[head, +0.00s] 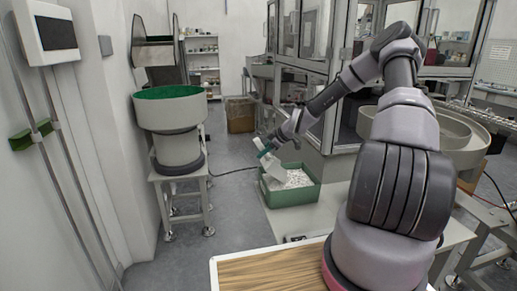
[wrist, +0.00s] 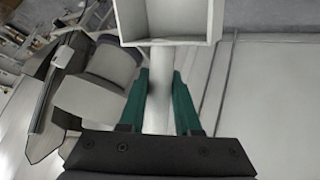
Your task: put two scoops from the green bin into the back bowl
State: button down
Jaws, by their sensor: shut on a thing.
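My gripper (head: 264,151) is shut on the handle of a white scoop (head: 276,167). In the wrist view, the green fingers (wrist: 160,95) close on both sides of the pale handle, and the box-shaped scoop head (wrist: 168,42) is at the top edge, partly cut off. The part of its inside that shows looks bare. In the head view, the scoop is over the left side of the green bin (head: 292,197), which holds many small whitish pieces; I cannot tell whether it touches them. A bowl with a green inside (head: 170,92) stands on the left. Another pale bowl (head: 462,150) is partly behind my arm; I cannot tell which is the back bowl.
The left bowl's feeder sits on a metal stand (head: 181,178). A glazed machine cabinet (head: 305,75) stands behind the bin. A cardboard box (head: 240,115) is on the floor at the back. A wood-topped surface (head: 265,272) is in front. Open floor lies between the stand and bin.

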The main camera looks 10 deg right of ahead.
jog(key=shift+d+f+y, duration=0.4)
jog(key=shift+d+f, duration=0.2)
jog(key=shift+f, duration=0.15)
jog(key=shift+h, duration=0.6)
jog(key=f, duration=0.2)
jog(key=d+f, duration=0.1)
jog(key=f, duration=0.2)
jog(key=shift+d+f, duration=0.1)
jog(key=shift+d, duration=0.05)
jog(key=d+f+h, duration=0.1)
jog(key=d+f+n+h, duration=0.1)
jog(key=f, duration=0.1)
jog(key=shift+d+f+h, duration=0.25)
jog(key=shift+d+h, duration=0.05)
jog(key=shift+h, duration=0.1)
jog(key=shift+a+r+h, duration=0.15)
jog(key=shift+h, duration=0.25)
jog(key=shift+n+h, duration=0.3)
jog(key=shift+h, duration=0.4)
jog(key=shift+a, duration=0.15)
jog(key=shift+a+r+n+h, duration=0.5)
jog(key=shift+a+r+h, duration=0.6)
jog(key=shift+h, duration=0.7)
jog(key=shift+a+r, duration=0.4)
jog(key=shift+r, duration=0.65)
jog(key=shift+a+r, duration=0.4)
jog(key=shift+r, duration=0.65)
jog(key=shift+a+r, duration=0.4)
jog(key=shift+r, duration=0.65)
